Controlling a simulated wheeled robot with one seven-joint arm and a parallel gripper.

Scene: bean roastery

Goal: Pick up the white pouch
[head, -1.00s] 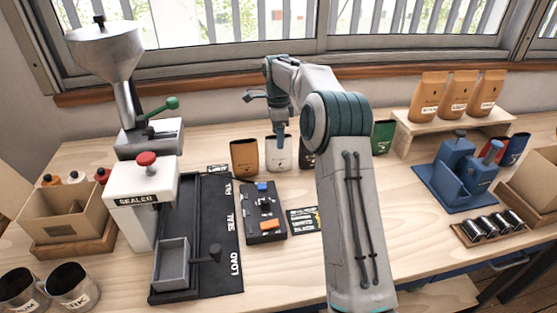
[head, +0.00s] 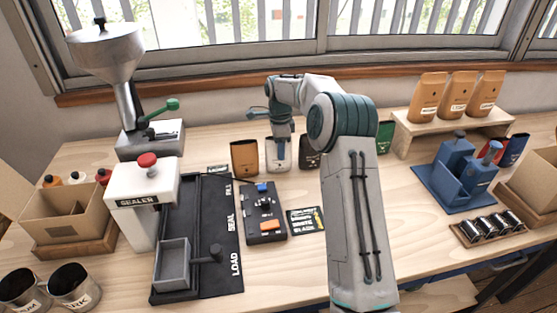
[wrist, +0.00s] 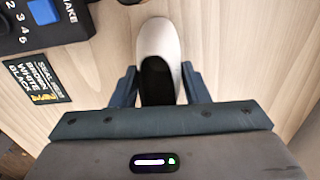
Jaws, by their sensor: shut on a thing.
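The white pouch (head: 271,155) stands upright on the table, between a brown pouch and a dark pouch in the head view. My gripper (head: 281,157) has come down over it from above and partly hides it. In the wrist view the white pouch (wrist: 160,45) shows from above, with a dark open mouth. The two fingers of my gripper (wrist: 155,88) are on either side of it, shut on it. The pouch still appears to be at table level.
A brown pouch (head: 244,158) is close on the left and a dark pouch (head: 309,152) close on the right. A black control box (head: 264,226) and a label card (head: 306,222) lie in front. A green pouch (head: 385,137) stands further right.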

